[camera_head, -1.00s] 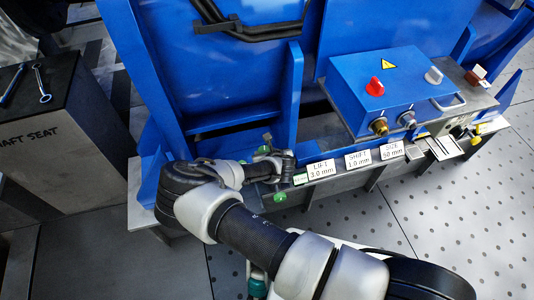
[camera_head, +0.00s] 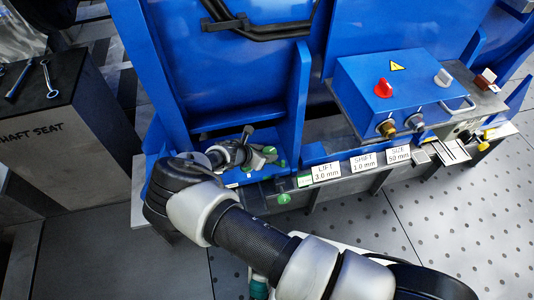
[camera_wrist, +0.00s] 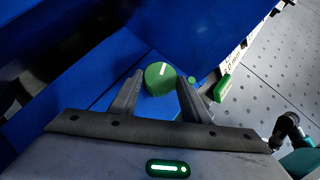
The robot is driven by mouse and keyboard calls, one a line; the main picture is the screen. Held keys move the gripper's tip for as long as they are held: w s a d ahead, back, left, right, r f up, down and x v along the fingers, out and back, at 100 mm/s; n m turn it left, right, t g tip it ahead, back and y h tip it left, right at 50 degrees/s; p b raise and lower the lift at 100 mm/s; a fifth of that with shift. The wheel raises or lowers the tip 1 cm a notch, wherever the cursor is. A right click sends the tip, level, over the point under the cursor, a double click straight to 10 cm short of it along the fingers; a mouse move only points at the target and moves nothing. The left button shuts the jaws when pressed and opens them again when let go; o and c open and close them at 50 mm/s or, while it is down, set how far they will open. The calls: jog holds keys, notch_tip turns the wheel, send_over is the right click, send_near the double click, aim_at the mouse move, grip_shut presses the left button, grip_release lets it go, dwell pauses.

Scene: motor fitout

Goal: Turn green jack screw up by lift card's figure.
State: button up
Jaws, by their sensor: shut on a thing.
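The green jack screw (camera_wrist: 160,78) has a round head with a white mark, seen in the wrist view between the two fingers of my gripper (camera_wrist: 158,90). The fingers are shut on its sides. In the head view my gripper (camera_head: 262,155) is low against the blue frame, and a bit of green (camera_head: 270,150) shows at its fingertips. The lift card (camera_head: 326,172) is white, reads "LIFT 3.0 mm", and stands on the rail just right of my gripper.
Cards reading "SHIFT 1.0 mm" (camera_head: 364,162) and "SIZE 50 mm" (camera_head: 398,154) stand further right. A blue control box (camera_head: 405,90) with red and grey knobs is above them.

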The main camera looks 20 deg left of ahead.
aim_at(264, 153)
jog(key=m+g+h, duration=0.1)
jog(key=m, duration=0.1)
jog(key=m+g+h, duration=0.1)
jog(key=m, duration=0.1)
jog(key=a+m+g+h, duration=0.1)
jog(key=m, duration=0.1)
jog(key=shift+w+f+h, duration=0.2)
jog(key=shift+w+h, duration=0.15)
jog(key=shift+h, duration=0.05)
jog(key=shift+m+g, duration=0.3)
jog(key=shift+m, duration=0.2)
jog(key=o, duration=0.8)
jog(key=shift+c, duration=0.2)
notch_tip(264, 153, up, 10)
jog(key=p, duration=0.4)
